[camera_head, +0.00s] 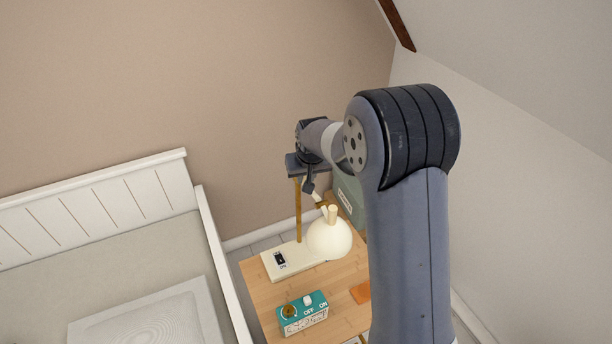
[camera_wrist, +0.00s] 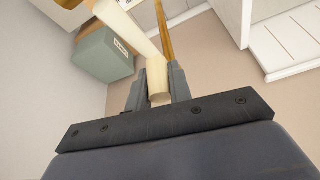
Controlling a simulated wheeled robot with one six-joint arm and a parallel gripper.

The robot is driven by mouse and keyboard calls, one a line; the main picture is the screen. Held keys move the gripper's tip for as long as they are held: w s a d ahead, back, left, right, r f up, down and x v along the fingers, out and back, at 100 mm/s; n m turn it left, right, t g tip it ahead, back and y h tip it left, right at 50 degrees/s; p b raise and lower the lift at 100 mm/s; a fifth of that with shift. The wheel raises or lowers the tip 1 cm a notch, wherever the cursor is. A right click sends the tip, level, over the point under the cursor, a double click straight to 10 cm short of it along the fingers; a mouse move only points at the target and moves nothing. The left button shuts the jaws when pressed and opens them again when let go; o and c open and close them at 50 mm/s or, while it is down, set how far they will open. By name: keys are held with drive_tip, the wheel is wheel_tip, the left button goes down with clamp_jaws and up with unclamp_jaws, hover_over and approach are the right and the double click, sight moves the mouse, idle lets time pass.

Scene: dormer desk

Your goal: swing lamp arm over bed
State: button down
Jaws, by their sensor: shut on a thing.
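The lamp stands on the nightstand (camera_head: 258,285), with a flat cream base (camera_head: 292,262), an upright brass-coloured post (camera_head: 298,212) and a round cream shade (camera_head: 330,240). The shade hangs over the nightstand, right of the post. My gripper (camera_head: 309,188) is at the top of the lamp, by the post. In the wrist view, my gripper (camera_wrist: 156,90) is shut on the cream lamp arm (camera_wrist: 133,33), whose end lies between the fingers. The post (camera_wrist: 164,28) shows just beyond. The bed (camera_head: 95,255) is left of the nightstand, with a white frame and headboard.
A teal box (camera_head: 304,313) with a dial and switch sits at the nightstand's front. An orange item (camera_head: 361,292) lies to its right. A grey-green box (camera_wrist: 103,56) stands behind the lamp. The sloped ceiling (camera_head: 520,130) is on the right. The space above the bed is clear.

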idle(0.5)
drive_tip(key=shift+w+a+m+g+h+b, duration=0.2)
drive_tip(key=shift+a+m+h+b, duration=0.6)
drive_tip(key=shift+m, duration=1.2)
drive_tip(key=shift+s+a+m+g+h+b, duration=0.1)
drive_tip(key=shift+a+m+g+h+b, duration=0.3)
drive_tip(key=shift+a+m+b, duration=1.15)
drive_tip(key=shift+w+a+m+g+h+b, duration=0.15)
drive_tip(key=shift+a+m+h+b, duration=0.45)
drive_tip(key=shift+m, duration=1.85)
drive_tip(key=shift+d+h, duration=0.2)
drive_tip(key=shift+h, duration=0.1)
drive_tip(key=c, duration=1.3)
unclamp_jaws()
drive_tip(key=shift+r, duration=0.15)
